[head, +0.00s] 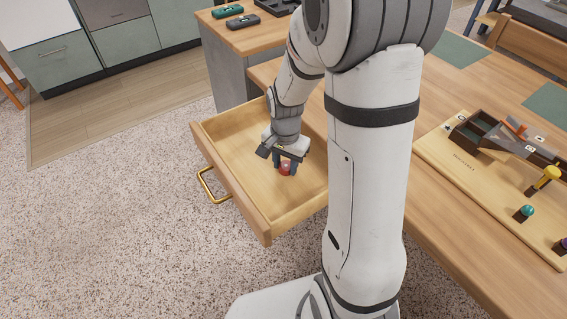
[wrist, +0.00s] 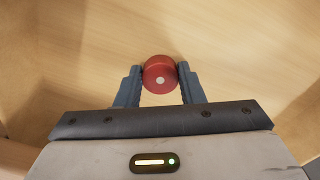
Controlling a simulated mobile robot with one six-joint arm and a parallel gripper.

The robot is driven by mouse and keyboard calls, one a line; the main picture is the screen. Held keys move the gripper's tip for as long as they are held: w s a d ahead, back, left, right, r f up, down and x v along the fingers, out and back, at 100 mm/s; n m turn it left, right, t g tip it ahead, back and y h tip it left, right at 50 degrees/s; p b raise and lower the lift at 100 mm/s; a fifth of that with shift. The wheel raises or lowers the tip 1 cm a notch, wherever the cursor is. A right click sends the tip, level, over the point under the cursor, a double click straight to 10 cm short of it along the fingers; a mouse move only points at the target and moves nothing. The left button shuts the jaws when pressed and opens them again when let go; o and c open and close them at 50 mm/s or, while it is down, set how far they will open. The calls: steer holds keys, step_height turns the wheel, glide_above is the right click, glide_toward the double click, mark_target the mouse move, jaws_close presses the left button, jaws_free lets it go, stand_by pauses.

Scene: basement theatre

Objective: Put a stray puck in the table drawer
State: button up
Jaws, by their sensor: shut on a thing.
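A red puck (wrist: 160,70) with a pale dot on its face is held between the two blue-grey fingers of my gripper (wrist: 160,88) in the wrist view. In the head view the red puck (head: 285,169) and my gripper (head: 287,164) are inside the open table drawer (head: 264,228), low over its bare wooden floor. I cannot tell whether the puck touches the drawer floor. The drawer is pulled out from the wooden table (head: 418,210) and has a brass handle (head: 212,188). The drawer's back part is hidden by my arm.
On the table at right lies a wooden board (head: 465,165) with a dark tray, a yellow-topped peg (head: 545,178) and a teal knob (head: 523,213). A counter with small dark cases (head: 242,21) stands behind. Speckled floor left of the drawer is clear.

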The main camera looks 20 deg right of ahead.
mark_target(285, 166)
steer(key=o, duration=1)
steer(key=shift+c, duration=0.2)
step_height(285, 166, up, 12)
steer(key=p, duration=0.3)
steer(key=s+r+n, duration=0.2)
steer(key=s+n, duration=0.2)
steer(key=s, duration=0.3)
steer(key=s+r+n+t, duration=0.1)
steer(key=s+r+n, duration=0.1)
steer(key=s+n, duration=0.3)
steer(key=shift+s+a+r+t, duration=0.3)
steer(key=shift+s+a+r, duration=0.1)
steer(key=shift+s, duration=0.55)
steer(key=shift+r+p, duration=0.1)
steer(key=shift+p, duration=0.2)
